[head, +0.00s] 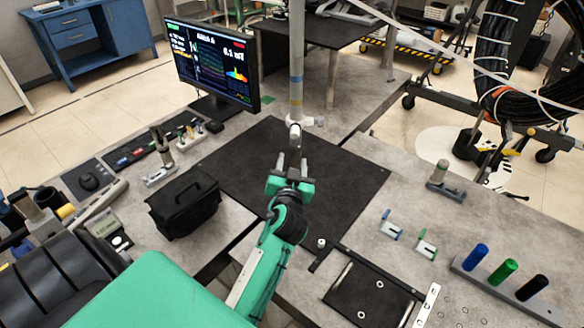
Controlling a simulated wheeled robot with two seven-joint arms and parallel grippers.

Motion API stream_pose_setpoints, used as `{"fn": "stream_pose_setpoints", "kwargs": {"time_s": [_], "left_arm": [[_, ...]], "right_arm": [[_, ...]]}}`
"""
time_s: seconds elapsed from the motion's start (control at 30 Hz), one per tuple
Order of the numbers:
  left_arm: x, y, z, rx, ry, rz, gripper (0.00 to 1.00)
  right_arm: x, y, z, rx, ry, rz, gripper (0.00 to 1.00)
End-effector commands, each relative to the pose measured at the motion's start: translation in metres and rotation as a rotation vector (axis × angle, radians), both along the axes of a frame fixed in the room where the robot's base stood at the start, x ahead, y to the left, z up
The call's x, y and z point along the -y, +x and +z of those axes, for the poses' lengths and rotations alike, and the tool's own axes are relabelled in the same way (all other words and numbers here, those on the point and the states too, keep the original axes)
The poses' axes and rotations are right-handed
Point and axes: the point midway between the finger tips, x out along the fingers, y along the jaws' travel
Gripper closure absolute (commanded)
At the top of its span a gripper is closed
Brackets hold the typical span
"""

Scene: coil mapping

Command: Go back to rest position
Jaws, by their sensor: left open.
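My left gripper (291,164) is near the middle of the head view, above a black mat (340,177) on the grey table. Its two grey fingers stand apart with a gap between them, and I see nothing held in the gap. A vertical metal pole (296,70) with a white fitting at its lower end comes down just beyond the fingertips. I cannot tell whether the fitting touches the gripper. My right gripper does not show.
A monitor (213,62) stands behind on the left. A black bag (183,202) sits left of my arm. A rack with blue, green and black cylinders (503,272) is at the right. Small blue and green clamps (427,245) lie on the right table. A cable coil (510,60) stands at the back right.

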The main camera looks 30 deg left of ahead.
Motion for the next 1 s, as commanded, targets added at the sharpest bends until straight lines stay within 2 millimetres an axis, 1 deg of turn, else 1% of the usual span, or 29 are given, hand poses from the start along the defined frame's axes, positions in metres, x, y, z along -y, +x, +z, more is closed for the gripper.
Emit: {"fn": "stream_pose_setpoints", "kwargs": {"time_s": [0.53,0.6,0.67,0.77,0.87,0.9,0.97,1.0], "left_arm": [[0.001,-0.001,0.000,-0.001,0.000,0.000,0.55],[0.000,-0.004,-0.003,-0.014,-0.008,0.002,0.55],[0.001,-0.012,-0.011,-0.042,-0.027,0.006,0.55],[0.003,-0.038,-0.035,-0.151,-0.088,0.012,0.55],[0.015,-0.079,-0.072,-0.335,-0.177,-0.006,0.55],[0.022,-0.098,-0.087,-0.420,-0.211,-0.023,0.55],[0.036,-0.125,-0.104,-0.537,-0.257,-0.058,0.55],[0.044,-0.141,-0.114,-0.610,-0.281,-0.083,0.55]], "right_arm": [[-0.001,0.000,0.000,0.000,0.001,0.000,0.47],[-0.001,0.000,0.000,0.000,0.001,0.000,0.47],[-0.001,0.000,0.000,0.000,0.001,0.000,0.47],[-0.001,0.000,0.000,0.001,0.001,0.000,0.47],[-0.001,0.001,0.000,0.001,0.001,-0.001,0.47],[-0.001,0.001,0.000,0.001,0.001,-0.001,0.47],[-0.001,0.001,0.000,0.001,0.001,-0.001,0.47],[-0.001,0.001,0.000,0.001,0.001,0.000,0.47]]}}
